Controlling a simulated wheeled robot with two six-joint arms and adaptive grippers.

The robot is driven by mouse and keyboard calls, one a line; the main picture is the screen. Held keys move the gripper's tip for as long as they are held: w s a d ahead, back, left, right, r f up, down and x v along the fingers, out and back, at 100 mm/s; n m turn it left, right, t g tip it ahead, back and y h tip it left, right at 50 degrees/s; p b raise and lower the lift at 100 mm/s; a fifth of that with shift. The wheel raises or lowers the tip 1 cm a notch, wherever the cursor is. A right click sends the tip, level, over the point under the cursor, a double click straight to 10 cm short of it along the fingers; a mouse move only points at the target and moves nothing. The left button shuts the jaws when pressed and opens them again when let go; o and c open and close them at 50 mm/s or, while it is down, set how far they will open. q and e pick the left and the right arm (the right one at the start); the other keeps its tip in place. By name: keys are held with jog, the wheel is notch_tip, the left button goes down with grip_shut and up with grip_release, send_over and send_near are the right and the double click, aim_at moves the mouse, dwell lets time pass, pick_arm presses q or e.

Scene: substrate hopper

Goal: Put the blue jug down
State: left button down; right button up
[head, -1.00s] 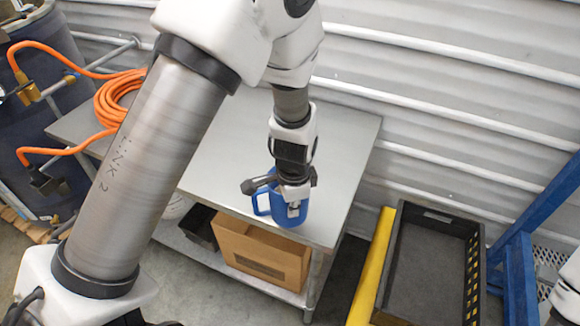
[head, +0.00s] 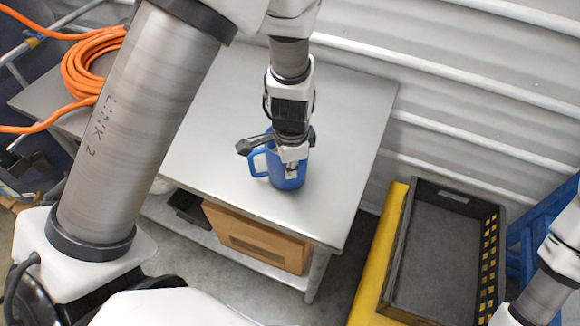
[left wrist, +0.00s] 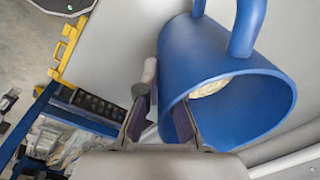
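A blue jug (head: 288,174) is over the grey metal table (head: 335,130), inside its front edge; I cannot tell whether its base touches the top. Its handle points left in the head view. My left gripper (head: 289,158) reaches down to it from above. In the left wrist view the jug (left wrist: 215,60) shows its open mouth, with a pale material inside. One finger of my left gripper (left wrist: 160,118) is inside the mouth and the other outside, with the jug's wall between them. My right gripper is out of the picture.
A black crate (head: 390,270) stands right of the table, beside a yellow rail (head: 372,262). A cardboard box (head: 255,238) sits on the lower shelf. A coiled orange hose (head: 80,75) lies at the back left. The tabletop around the jug is clear.

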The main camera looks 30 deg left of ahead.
pick_arm(q)
jog(key=shift+s+f+b, duration=0.2)
jog(key=shift+b, duration=0.1)
jog(key=c, duration=1.3)
grip_release()
jog(key=shift+w, duration=0.25)
jog(key=r, duration=1.2)
jog(key=shift+s+d+r+b, duration=0.25)
jog(key=shift+s+b, duration=0.05)
jog(key=shift+b, duration=0.1)
